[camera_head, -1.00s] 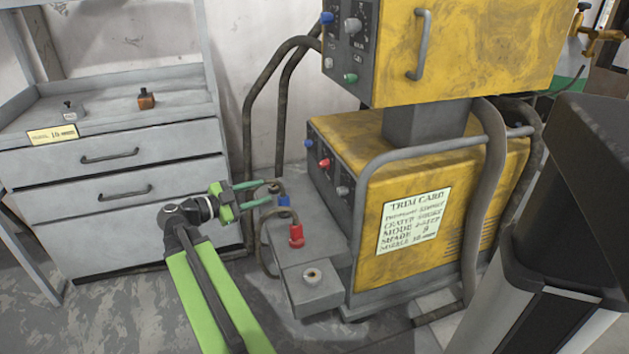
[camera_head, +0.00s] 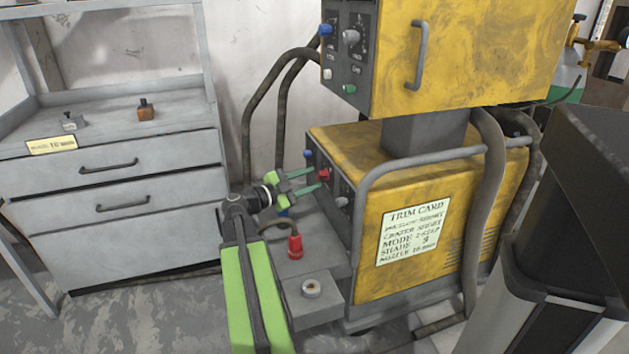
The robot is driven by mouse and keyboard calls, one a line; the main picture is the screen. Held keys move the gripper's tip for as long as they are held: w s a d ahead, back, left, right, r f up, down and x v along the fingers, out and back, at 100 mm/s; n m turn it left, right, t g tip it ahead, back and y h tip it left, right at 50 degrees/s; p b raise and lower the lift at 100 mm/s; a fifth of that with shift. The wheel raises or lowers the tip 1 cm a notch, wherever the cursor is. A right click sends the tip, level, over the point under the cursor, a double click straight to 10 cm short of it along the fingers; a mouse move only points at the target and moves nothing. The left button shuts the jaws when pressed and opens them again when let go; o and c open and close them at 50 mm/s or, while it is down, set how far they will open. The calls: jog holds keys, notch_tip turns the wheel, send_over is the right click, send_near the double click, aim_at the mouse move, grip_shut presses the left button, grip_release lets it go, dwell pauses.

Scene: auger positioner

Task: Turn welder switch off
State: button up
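The welder is a yellow machine (camera_head: 460,220) with a dark control panel on its left face. The panel carries a blue knob (camera_head: 308,154), a red knob or switch (camera_head: 324,174) and a grey-white knob (camera_head: 342,202). Which one is the power switch I cannot tell for sure. My gripper (camera_head: 312,180), with green fingers, is in front of the panel, its tips close to the red knob. The fingers are apart with nothing seen between them. Whether they touch the knob or panel I cannot tell.
Red (camera_head: 295,246) and blue plugs stand on the grey base ledge (camera_head: 320,290) below my gripper. A grey drawer cabinet (camera_head: 120,190) is at left. A grey tube rail (camera_head: 420,155) runs around the welder.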

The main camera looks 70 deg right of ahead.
aim_at(323, 175)
jog(key=shift+x, duration=1.3)
grip_shut()
